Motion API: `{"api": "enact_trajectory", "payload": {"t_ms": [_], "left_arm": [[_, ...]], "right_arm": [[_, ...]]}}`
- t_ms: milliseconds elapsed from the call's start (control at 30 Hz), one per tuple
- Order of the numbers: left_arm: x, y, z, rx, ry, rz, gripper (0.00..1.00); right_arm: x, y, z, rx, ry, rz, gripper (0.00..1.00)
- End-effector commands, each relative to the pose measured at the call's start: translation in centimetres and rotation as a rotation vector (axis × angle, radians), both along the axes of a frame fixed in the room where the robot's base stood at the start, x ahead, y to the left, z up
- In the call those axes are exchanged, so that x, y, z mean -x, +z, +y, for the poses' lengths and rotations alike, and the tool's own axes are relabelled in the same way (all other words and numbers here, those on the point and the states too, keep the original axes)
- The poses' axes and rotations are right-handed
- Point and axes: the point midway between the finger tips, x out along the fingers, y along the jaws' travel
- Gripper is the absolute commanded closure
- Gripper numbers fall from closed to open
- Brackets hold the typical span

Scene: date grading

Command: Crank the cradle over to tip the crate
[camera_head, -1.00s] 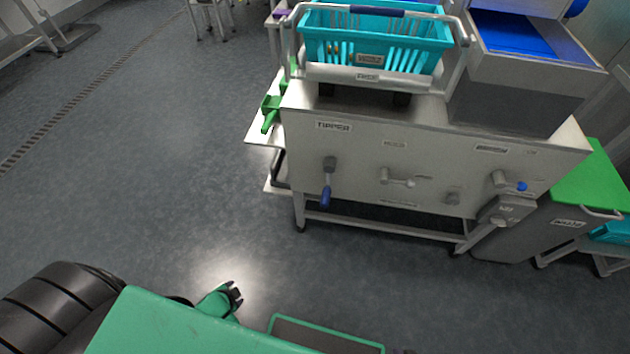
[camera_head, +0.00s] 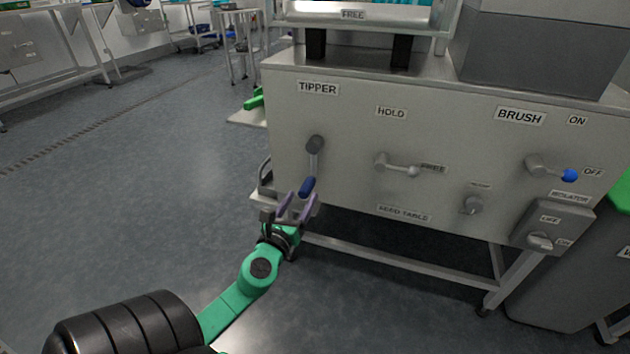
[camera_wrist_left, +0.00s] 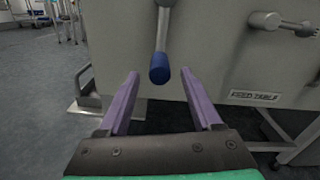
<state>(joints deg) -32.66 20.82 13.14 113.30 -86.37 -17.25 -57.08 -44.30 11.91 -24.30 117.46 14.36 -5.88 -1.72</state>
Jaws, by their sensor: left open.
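The tipper crank (camera_head: 314,158) is on the front panel under the TIPPER label, its grey arm hanging down to a blue handle (camera_head: 306,187). My left gripper (camera_head: 299,206) is open just below and in front of the handle. In the left wrist view the blue handle (camera_wrist_left: 159,68) lies between and beyond the tips of the open purple fingers (camera_wrist_left: 158,88); they do not appear to touch it. The cradle (camera_head: 365,15) shows only its lower edge, marked FREE, above the machine. Only the bottom of the turquoise crate shows at the top edge. My right gripper is out of view.
To the right on the panel are the HOLD/FREE lever (camera_head: 397,165), the BRUSH lever (camera_head: 550,168) with a blue knob, a small knob (camera_head: 472,205) and the isolator box (camera_head: 550,228). Machine legs stand below.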

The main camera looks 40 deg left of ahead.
Motion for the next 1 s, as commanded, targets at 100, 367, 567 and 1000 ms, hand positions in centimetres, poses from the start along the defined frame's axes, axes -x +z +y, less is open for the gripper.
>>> {"api": "enact_trajectory", "payload": {"t_ms": [100,367,567,1000], "left_arm": [[-3.2,0.4,1.1,-0.001,0.001,-0.005,0.34],[-7.9,-0.1,2.8,0.003,0.001,-0.001,0.34],[-8.4,-0.1,2.9,0.003,0.000,0.001,0.34],[-8.4,-0.1,2.9,0.003,0.000,0.001,1.00]], "right_arm": [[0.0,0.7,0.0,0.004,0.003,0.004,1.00],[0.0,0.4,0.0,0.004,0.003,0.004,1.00],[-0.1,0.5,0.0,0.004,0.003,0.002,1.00],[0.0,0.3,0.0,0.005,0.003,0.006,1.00]]}}
